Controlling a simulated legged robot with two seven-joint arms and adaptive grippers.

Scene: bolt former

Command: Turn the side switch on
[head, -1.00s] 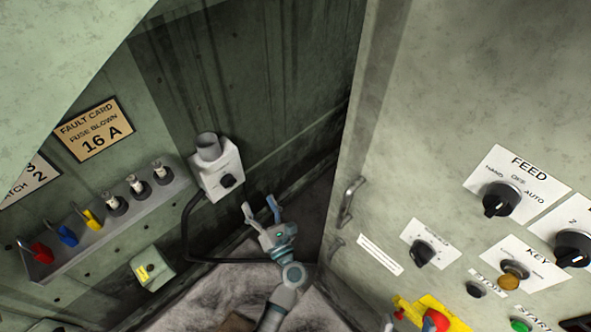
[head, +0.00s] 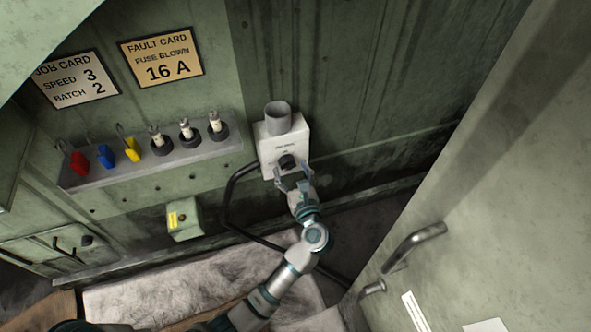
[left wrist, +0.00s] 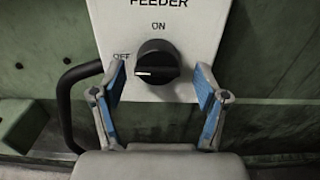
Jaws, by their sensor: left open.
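The side switch is a black rotary knob (head: 287,162) on a pale grey box (head: 270,143) fixed to the green wall. In the left wrist view the knob (left wrist: 157,63) sits below the label "FEEDER", with "ON" above it and "OFF" to its left. Its white mark points left, near "OFF". My left gripper (head: 291,174) is at the knob in the head view. In the left wrist view its blue-padded fingers (left wrist: 161,88) are open, one on each side of the knob's lower part, with gaps visible. My right gripper is not in view.
A grey shelf (head: 150,169) with red, blue and yellow items and several fuses is on the wall to the left. A black cable (head: 229,195) loops from the box. A small green box (head: 183,220) hangs below. A panel with a handle (head: 415,246) stands right.

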